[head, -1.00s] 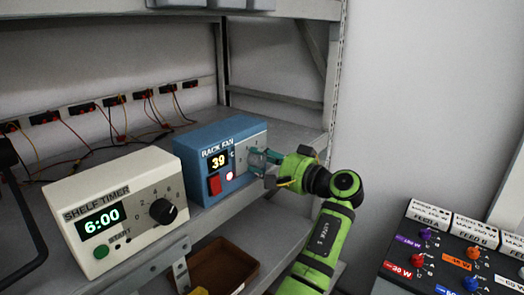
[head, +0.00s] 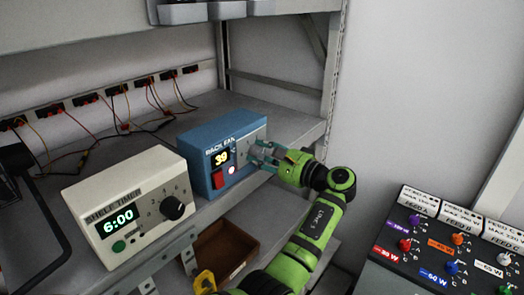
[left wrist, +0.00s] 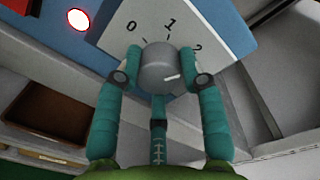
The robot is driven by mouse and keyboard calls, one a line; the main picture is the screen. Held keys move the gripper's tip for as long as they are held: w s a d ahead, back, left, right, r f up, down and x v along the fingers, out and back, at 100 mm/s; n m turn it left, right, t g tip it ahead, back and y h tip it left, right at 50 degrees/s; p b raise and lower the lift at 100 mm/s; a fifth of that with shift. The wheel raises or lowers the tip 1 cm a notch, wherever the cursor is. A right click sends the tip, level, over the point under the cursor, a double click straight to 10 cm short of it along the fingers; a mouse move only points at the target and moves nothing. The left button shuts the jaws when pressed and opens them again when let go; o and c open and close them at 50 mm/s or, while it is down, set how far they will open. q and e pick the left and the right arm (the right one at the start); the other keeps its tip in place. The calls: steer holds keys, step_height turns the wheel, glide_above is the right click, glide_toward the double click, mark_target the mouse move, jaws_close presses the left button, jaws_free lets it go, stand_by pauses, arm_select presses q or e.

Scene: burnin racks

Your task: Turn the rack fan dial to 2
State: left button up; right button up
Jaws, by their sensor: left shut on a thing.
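The blue rack fan box (head: 196,150) stands on the shelf, with a lit 39 display, a red switch and a glowing light. Its grey dial (left wrist: 158,66) shows in the left wrist view on a pale plate marked 0, 1 and 2. The white mark on the dial points right, a little below the 2; exact alignment is hard to tell. My left gripper (head: 260,157) is shut on the dial, one teal finger on each side; it also shows in the left wrist view (left wrist: 160,78). In the head view its fingers hide most of the dial. My right gripper is not in view.
A cream shelf timer (head: 128,207) reading 6:00 stands left of the fan box. A brown tray (head: 228,252) lies below the shelf edge. A panel of coloured knobs (head: 445,250) is at the lower right. Wires run along the back wall.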

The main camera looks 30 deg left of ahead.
arm_select(q)
steer(key=shift+w+r, duration=0.1)
steer(key=shift+r, duration=0.15)
steer(key=o, duration=1.1)
steer(key=shift+o, duration=0.2)
steer(key=shift+w+f, duration=0.1)
steer(key=shift+f, duration=0.1)
steer(key=shift+d, duration=0.2)
steer(key=d, duration=1.1)
steer(key=shift+s+d+r, duration=0.25)
steer(key=shift+s, duration=0.2)
steer(key=shift+f, duration=0.1)
